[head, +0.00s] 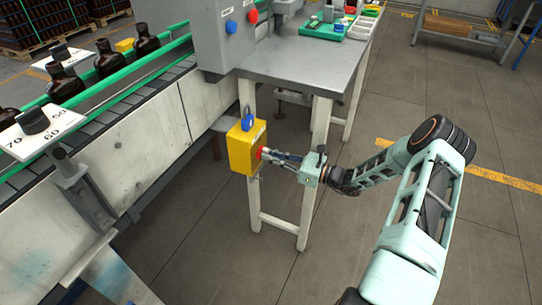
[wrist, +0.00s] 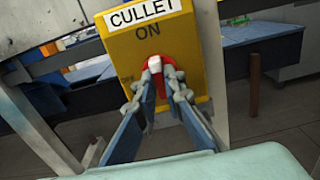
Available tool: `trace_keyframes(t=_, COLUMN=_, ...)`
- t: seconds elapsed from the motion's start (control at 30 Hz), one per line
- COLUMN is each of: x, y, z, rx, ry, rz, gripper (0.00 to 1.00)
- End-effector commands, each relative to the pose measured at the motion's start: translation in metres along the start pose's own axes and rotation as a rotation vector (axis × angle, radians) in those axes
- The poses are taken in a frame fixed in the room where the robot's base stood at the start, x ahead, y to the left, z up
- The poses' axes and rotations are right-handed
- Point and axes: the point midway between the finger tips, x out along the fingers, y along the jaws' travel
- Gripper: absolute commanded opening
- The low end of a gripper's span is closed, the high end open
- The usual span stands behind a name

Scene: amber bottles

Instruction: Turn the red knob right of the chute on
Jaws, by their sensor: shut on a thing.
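The red knob (wrist: 166,64) is on the front of a yellow box (wrist: 190,50) labelled CULLET, with ON printed above the knob. A pale mark at the knob's upper end points up towards ON. My gripper (wrist: 163,86) is shut on the knob, one finger on each side, and the fingers hide its lower part. In the head view, my gripper (head: 268,155) reaches the box (head: 238,150) from the right, and only a little red shows at the fingertips. The chute cannot be made out clearly.
A blue padlock-like piece (head: 248,121) sits on top of the box. The grey table (head: 300,68) stands behind, its pale legs close to the gripper. The conveyor (head: 150,105) with amber bottles runs at left.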

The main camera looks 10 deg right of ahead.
Motion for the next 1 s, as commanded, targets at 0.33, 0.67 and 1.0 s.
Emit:
trace_keyframes(t=0.33, x=-0.001, y=0.000, z=-0.001, rx=0.005, ry=0.002, rz=-0.001, gripper=0.00)
trace_keyframes(t=0.67, x=0.000, y=0.000, z=-0.001, rx=0.003, ry=0.001, rz=0.000, gripper=0.27)
trace_keyframes(t=1.0, x=-0.028, y=-0.001, z=0.000, rx=0.002, ry=0.002, rz=-0.004, gripper=0.27)
